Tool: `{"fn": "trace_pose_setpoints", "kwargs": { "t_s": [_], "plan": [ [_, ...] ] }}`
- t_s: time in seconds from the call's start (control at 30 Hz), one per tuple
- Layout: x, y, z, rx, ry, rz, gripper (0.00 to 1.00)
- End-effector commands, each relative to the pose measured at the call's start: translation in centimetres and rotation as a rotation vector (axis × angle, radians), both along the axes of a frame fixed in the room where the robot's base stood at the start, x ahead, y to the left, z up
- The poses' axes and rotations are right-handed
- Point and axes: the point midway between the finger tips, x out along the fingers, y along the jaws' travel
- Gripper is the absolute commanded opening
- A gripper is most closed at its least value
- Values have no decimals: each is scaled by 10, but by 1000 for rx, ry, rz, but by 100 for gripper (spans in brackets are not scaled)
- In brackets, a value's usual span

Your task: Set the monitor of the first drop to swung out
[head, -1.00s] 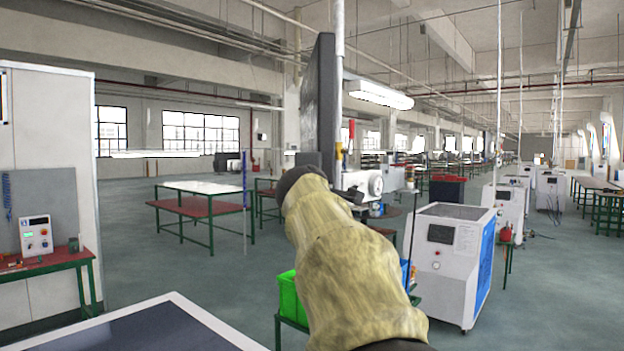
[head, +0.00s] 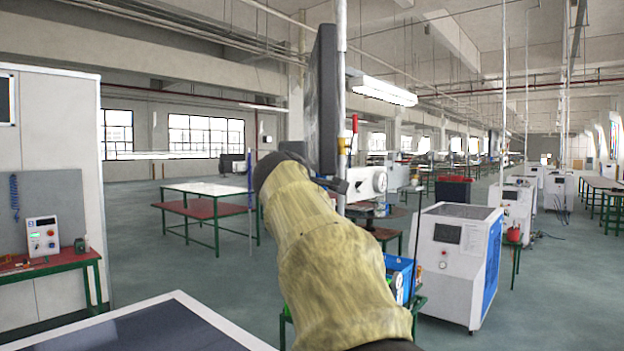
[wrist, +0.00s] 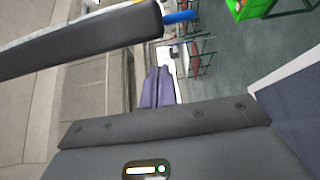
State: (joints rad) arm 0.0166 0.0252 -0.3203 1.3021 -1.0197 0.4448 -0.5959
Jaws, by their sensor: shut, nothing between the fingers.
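The monitor (head: 323,100) is a dark flat panel seen nearly edge-on in the head view. It hangs beside the pale vertical pole of the drop (head: 341,60). In the wrist view, a long dark slab (wrist: 90,38), which looks like the monitor's edge, crosses the upper left. My gripper (wrist: 157,72) is shut and empty, its two fingers together below and beyond the slab's right end. A gap shows between them in the picture; I cannot tell the depth. In the head view my sleeved arm hides most of the gripper.
A white-topped table (head: 208,189) stands at the left back. A white generator cabinet (head: 455,265) stands at the right. A blue crate (head: 401,275) is partly behind my arm; a green crate (wrist: 247,8) shows in the wrist view. Open floor lies between them.

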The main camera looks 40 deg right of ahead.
Motion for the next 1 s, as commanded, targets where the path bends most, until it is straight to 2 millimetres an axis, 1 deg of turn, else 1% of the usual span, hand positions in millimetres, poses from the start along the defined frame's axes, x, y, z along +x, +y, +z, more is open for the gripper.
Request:
{"fn": "trace_pose_setpoints", "kwargs": {
  "t_s": [0.03, 0.2, 0.3, 0.4, 0.5, 0.67, 1.0],
  "plan": [
    [-10, 4, -3, 0, -4, 5, 0],
    [-40, 15, -3, 1, -3, 16, 0],
    [-60, 18, -2, 0, -5, 14, 0],
    [-78, 21, -3, 0, -4, 12, 0],
    [-89, 22, -2, 1, -2, 10, 0],
    [-96, 24, 0, -1, 0, 11, 0],
    [-95, 24, 0, -1, 0, 11, 0]
  ]
}}
